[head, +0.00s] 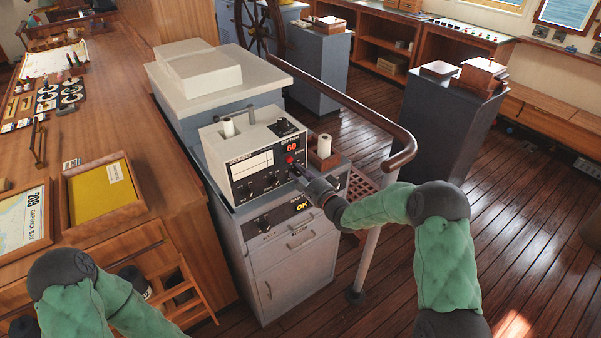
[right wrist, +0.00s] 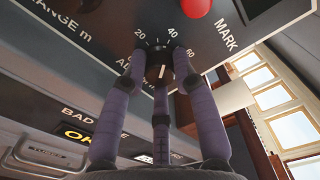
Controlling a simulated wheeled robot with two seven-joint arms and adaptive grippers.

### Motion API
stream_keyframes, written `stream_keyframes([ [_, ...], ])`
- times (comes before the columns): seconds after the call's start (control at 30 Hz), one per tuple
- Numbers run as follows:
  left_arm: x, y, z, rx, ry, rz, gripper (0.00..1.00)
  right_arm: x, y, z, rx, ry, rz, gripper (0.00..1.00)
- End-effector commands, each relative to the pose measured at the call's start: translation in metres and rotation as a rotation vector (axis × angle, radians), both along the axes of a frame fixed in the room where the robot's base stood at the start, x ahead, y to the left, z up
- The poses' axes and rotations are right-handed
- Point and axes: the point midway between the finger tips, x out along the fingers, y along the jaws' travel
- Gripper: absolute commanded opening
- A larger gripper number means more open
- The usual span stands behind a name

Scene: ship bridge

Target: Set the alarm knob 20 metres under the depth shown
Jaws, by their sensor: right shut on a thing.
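The echo sounder (head: 255,160), a grey box with a black front panel, stands on a grey cabinet. Its red display (head: 291,148) reads 60 under a depth label. My right gripper (head: 299,171) reaches the lower right of the panel. In the right wrist view its fingers (right wrist: 160,62) are shut around the black alarm knob (right wrist: 160,73). The scale above the knob reads 20, 40 and 60; the knob's pointer setting is not clear. A finger covers part of the label. My left arm shows at the lower left; its gripper is out of frame.
A red button (right wrist: 195,8) sits just above the knob, beside the word MARK. A wooden handrail (head: 350,105) curves close behind my right forearm. A lower panel (head: 275,218) shows a lit OK. A paper roll (head: 324,145) stands in a wooden holder beside the sounder.

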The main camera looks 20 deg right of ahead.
Motion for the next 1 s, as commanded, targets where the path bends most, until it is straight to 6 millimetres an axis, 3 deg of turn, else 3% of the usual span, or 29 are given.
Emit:
stream_keyframes([
  [0.3,0.0,0.0,0.0054,0.0,0.0,0.0,0.4,-0.0002,0.0002,-0.0006,0.116,0.043,0.0,0.0],
  [0.87,0.0,0.0,0.0059,0.0,0.0,0.0,0.4,-0.0002,0.0002,-0.0012,0.139,0.053,0.0,0.0],
  [0.9,0.0,0.0,0.0059,0.0,0.0,0.0,0.4,-0.0002,0.0001,-0.0011,0.139,0.053,0.0,0.4],
  [0.93,0.0,0.0,0.0059,0.0,0.0,0.0,0.4,-0.0002,0.0001,-0.0011,0.139,0.053,0.0,0.49],
  [1.0,0.0,0.0,0.0059,0.0,0.0,0.0,0.4,-0.0002,0.0001,-0.001,0.14,0.052,0.0,0.53],
])
